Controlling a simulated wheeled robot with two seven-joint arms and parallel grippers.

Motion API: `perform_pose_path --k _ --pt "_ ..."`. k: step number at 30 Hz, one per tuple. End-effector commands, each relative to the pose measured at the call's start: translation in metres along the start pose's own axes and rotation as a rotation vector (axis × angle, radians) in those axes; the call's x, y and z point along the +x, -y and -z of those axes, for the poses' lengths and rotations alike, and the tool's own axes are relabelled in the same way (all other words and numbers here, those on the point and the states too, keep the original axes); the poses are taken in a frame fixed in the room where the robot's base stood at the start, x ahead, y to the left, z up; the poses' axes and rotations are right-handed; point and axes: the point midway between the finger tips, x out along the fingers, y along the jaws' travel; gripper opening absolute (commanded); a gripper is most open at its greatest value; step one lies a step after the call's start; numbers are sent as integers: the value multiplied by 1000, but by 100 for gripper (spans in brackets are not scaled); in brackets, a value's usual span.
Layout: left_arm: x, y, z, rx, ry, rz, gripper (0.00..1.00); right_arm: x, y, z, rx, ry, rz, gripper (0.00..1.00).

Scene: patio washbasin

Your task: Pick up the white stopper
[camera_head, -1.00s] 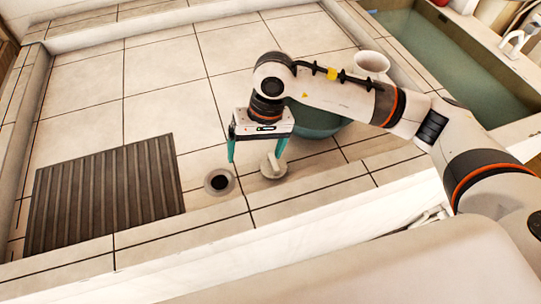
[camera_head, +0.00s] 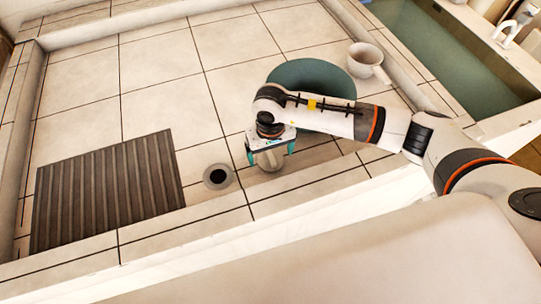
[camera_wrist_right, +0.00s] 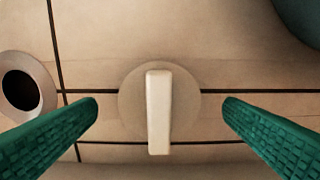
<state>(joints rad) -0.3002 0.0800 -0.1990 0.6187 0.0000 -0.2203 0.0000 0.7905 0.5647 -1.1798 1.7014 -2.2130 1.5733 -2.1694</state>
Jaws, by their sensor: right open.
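The white stopper (camera_head: 268,162) lies on the tiled basin floor, just right of the drain hole (camera_head: 218,177). It has a round base and an upright bar handle, which shows in the right wrist view (camera_wrist_right: 159,112). My right gripper (camera_head: 269,156) is open above the stopper and partly covers it in the head view. In the right wrist view its two green fingers stand on either side of the handle, with a clear gap on both sides. The drain hole also shows at the left edge of the right wrist view (camera_wrist_right: 22,85). My left gripper is not in view.
A dark ribbed mat (camera_head: 108,190) lies to the left of the drain. A teal bowl (camera_head: 311,76) and a white mug (camera_head: 366,61) stand behind my right arm. A water-filled trough (camera_head: 440,55) is at the upper right. The tiles at the back left are bare.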

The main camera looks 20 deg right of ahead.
Motion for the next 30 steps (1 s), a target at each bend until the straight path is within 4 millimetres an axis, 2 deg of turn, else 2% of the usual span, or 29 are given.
perform_pose_path --k 3,10,11,18,20,26,30 --pt "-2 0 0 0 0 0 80 11 0 0 -1 0 -1 91" --pt "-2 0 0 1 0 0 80 13 0 0 -1 2 -1 91" --pt "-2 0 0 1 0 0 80 13 0 0 -1 1 -1 89" --pt "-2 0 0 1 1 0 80 13 0 0 -1 1 -1 50" --pt "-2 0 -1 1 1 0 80 13 0 0 -1 1 -1 42" --pt "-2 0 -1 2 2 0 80 12 0 0 -1 2 -1 42" --pt "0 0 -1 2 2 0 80 2 0 -1 -2 5 -2 42"
